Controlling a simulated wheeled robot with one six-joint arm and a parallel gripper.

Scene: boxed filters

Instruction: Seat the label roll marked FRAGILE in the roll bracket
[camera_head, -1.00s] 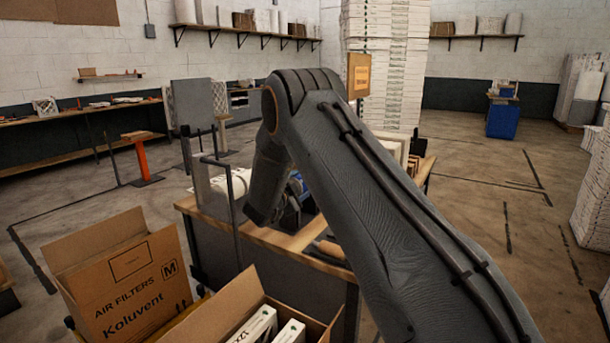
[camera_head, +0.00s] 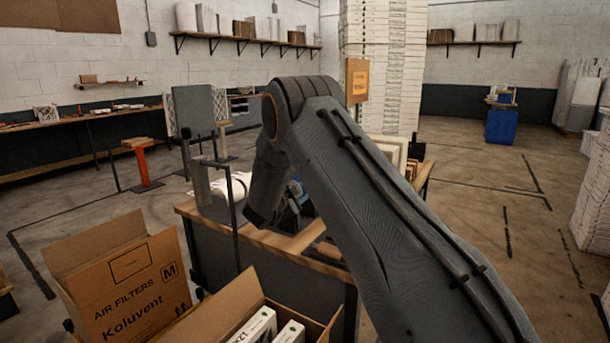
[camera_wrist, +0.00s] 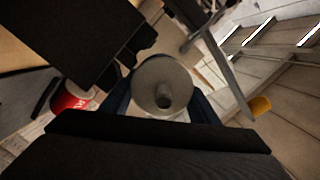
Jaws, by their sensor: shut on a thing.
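My gripper (camera_wrist: 163,108) shows in the wrist view, with a dark blue jaw on each side of a grey round roll-like piece (camera_wrist: 161,78). The jaws are shut on this piece; a short round stub stands at the middle of its face. I can read no marking on it. A red round thing with white marks (camera_wrist: 72,98) lies to the left, partly covered by dark parts. In the head view my arm hides the gripper tips and the held piece, over the bench (camera_head: 265,239). I cannot clearly pick out the roll bracket.
An upright grey plate and thin post (camera_head: 202,185) stand at the bench's left end. Open cartons (camera_head: 130,292) stand at the front left. A tall white stack (camera_head: 383,60) rises behind the bench. A yellow cylinder (camera_wrist: 260,105) shows at right in the wrist view.

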